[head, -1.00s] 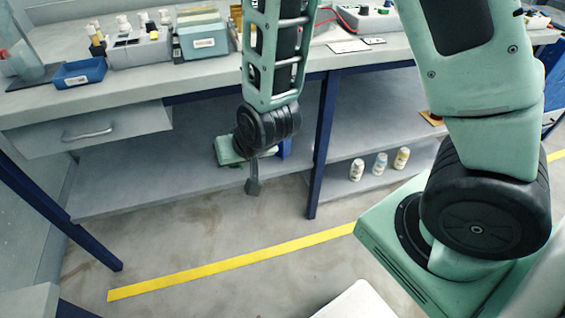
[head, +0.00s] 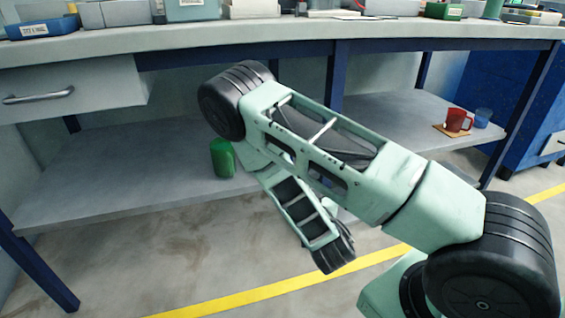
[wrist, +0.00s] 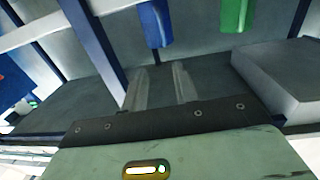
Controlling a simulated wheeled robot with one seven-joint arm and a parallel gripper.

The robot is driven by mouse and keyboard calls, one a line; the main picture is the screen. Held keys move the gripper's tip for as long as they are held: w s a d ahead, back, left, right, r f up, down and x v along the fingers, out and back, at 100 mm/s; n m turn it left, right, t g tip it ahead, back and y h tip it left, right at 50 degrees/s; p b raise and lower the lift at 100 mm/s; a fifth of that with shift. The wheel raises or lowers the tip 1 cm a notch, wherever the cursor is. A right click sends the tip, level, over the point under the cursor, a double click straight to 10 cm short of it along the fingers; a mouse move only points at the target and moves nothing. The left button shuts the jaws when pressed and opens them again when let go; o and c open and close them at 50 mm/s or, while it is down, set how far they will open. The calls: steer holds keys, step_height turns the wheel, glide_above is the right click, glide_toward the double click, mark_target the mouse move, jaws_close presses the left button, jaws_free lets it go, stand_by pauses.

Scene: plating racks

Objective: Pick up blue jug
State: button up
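The blue jug (wrist: 155,22) shows at the top of the wrist view, partly cut off by the frame edge. A green container (wrist: 235,15) is to its right there. My gripper (wrist: 158,84) has its two fingers apart with nothing between them, pointing toward the blue jug with a clear gap. In the head view my arm hides the blue jug and the gripper's fingers. The green container (head: 222,160) shows on the lower shelf, left of my arm.
The lower shelf (head: 110,180) sits under a workbench (head: 300,40) with blue legs. A red mug (head: 457,121) and a small blue cup (head: 483,117) stand at the shelf's right end. A drawer (head: 70,92) hangs at left. A grey block (wrist: 285,80) is at right in the wrist view.

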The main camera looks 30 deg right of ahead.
steer(key=b+x, duration=1)
steer(key=x, duration=0.1)
steer(key=b+x, duration=0.5)
steer(key=shift+w+a+f, duration=0.25)
steer(key=shift+w+a, duration=0.1)
steer(key=shift+w, duration=0.05)
steer(key=shift+w+d+r, duration=0.1)
steer(key=shift+w+d, duration=0.05)
steer(key=shift+w, duration=0.3)
jaws_close()
